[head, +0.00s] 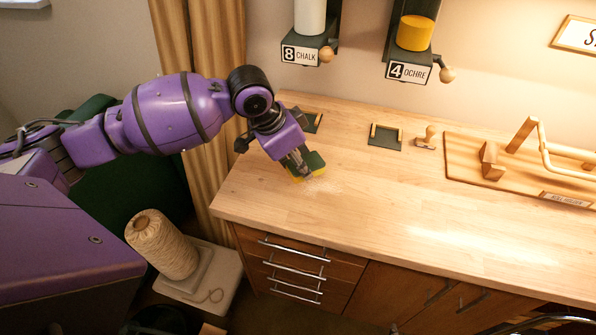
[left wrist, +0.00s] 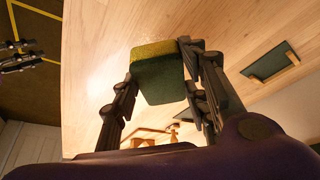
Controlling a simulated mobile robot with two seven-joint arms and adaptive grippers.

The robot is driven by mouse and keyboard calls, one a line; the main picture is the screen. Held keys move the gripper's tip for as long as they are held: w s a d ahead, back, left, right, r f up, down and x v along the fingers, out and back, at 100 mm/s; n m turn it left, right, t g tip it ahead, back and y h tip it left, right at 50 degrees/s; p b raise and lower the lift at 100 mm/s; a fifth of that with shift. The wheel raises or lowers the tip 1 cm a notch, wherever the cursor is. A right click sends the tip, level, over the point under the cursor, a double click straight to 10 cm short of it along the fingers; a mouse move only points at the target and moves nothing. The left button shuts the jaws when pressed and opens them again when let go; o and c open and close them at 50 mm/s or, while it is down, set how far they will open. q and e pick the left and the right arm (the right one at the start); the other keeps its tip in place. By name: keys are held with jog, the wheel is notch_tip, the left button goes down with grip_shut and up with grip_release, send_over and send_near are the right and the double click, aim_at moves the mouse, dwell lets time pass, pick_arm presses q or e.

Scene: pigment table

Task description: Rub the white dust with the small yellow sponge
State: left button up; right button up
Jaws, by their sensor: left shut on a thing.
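The small sponge (head: 306,166) is yellow on its lower side and dark green on top. It is at the left part of the wooden table, in the grip of my left gripper (head: 297,160). In the left wrist view the sponge (left wrist: 160,72) sits between the two fingers of my left gripper (left wrist: 155,85), which are shut on it. The white dust (head: 320,185) is a faint pale patch on the wood just right of and in front of the sponge. I cannot tell whether the sponge touches the tabletop.
The wooden table (head: 400,235) has clear room at the front and middle. Dark pads (head: 385,136) lie behind, with a small wooden stamp-like piece (head: 427,138) beside one. A wooden board with a rail (head: 462,160) is at right. Chalk (head: 303,50) and ochre (head: 408,70) dispensers hang above.

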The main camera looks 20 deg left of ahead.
pick_arm(q)
jog(key=shift+r, duration=1.1)
pick_arm(e)
jog(key=shift+s+a, duration=0.1)
jog(key=shift+s, duration=0.4)
jog(key=shift+w+a, duration=0.1)
pick_arm(q)
jog(key=shift+f, duration=0.1)
